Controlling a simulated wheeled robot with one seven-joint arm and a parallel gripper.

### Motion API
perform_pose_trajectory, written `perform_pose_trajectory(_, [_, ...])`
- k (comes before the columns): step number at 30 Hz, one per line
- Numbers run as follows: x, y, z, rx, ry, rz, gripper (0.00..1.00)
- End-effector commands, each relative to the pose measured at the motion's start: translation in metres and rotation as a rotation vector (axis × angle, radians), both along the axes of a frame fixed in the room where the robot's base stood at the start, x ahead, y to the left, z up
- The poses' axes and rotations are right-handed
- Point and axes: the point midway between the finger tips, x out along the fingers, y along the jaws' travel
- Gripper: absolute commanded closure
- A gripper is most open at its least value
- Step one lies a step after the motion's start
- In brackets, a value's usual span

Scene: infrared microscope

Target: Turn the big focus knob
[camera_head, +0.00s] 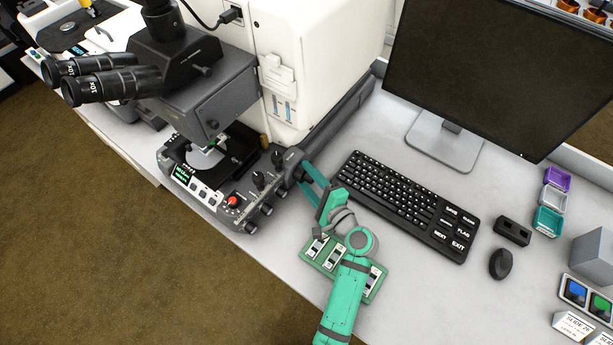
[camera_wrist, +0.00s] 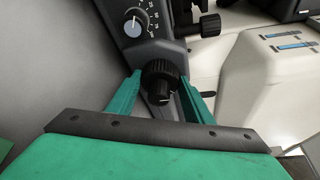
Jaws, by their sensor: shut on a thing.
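The infrared microscope (camera_head: 215,95) stands at the upper left of the head view, with black eyepieces and a dark base. The big focus knob (camera_wrist: 160,68) is black and ribbed, with a smaller knob part in front of it, and sits on the side of the base in the wrist view. My gripper (camera_head: 304,177) reaches the right side of the microscope base in the head view. In the wrist view its two teal fingers (camera_wrist: 161,80) stand on either side of the knob and are shut on it. In the head view the fingers and base mostly hide the knob.
A green slide holder (camera_head: 317,262) lies under my arm. A black keyboard (camera_head: 407,203) lies to the right of my gripper, with a monitor (camera_head: 500,75) behind it. A dial (camera_wrist: 136,24) and another black knob (camera_wrist: 210,25) are near the focus knob.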

Motion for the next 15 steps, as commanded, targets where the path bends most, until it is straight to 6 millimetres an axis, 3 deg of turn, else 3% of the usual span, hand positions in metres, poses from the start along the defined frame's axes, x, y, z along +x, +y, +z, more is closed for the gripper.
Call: perform_pose_trajectory(15, [0.0001,-0.0016,0.0008,-0.046,-0.067,-0.004,0.76])
